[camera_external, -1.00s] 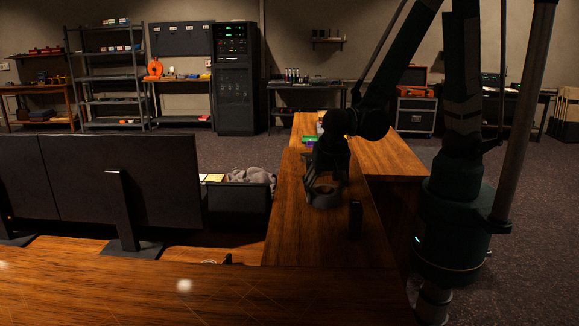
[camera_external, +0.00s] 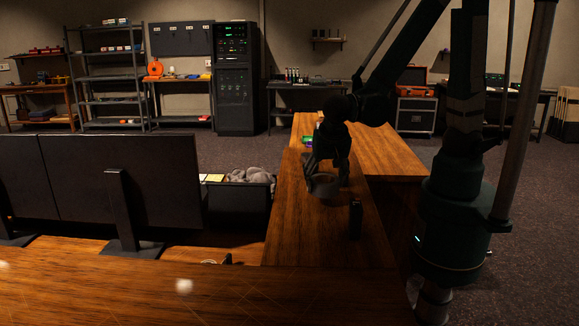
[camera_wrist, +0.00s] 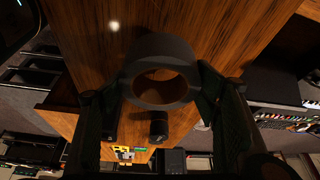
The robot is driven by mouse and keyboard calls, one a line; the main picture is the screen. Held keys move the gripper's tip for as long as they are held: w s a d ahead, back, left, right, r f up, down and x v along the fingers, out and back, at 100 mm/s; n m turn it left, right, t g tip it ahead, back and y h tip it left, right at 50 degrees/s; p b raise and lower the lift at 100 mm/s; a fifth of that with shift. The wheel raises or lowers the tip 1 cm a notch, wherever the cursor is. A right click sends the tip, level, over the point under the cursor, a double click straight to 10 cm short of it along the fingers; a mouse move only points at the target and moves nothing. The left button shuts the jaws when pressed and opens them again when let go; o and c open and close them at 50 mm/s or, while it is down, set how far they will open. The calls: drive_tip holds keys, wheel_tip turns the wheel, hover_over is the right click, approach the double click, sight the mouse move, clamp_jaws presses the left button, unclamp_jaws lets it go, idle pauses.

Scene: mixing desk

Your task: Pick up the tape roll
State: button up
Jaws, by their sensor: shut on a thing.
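The tape roll (camera_wrist: 160,46) is a dark grey ring. In the wrist view it sits between the two fingers of my gripper (camera_wrist: 162,92), which press on its left and right sides. The wood of the desk shows through its hole. In the external view my gripper (camera_external: 327,172) points down over the desk, shut on the tape roll (camera_external: 323,192). The roll appears to be a little above the wooden desk (camera_external: 300,225), though the gap is hard to judge.
A small black upright object (camera_external: 355,218) stands on the desk nearer the camera. In the wrist view a dark cylinder (camera_wrist: 159,127) and a yellow item (camera_wrist: 123,152) lie beyond the roll. Monitors (camera_external: 120,185) stand at left. The desk in front is mostly clear.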

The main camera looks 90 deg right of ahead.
sight(324, 176)
drive_tip(key=shift+r, duration=2.9)
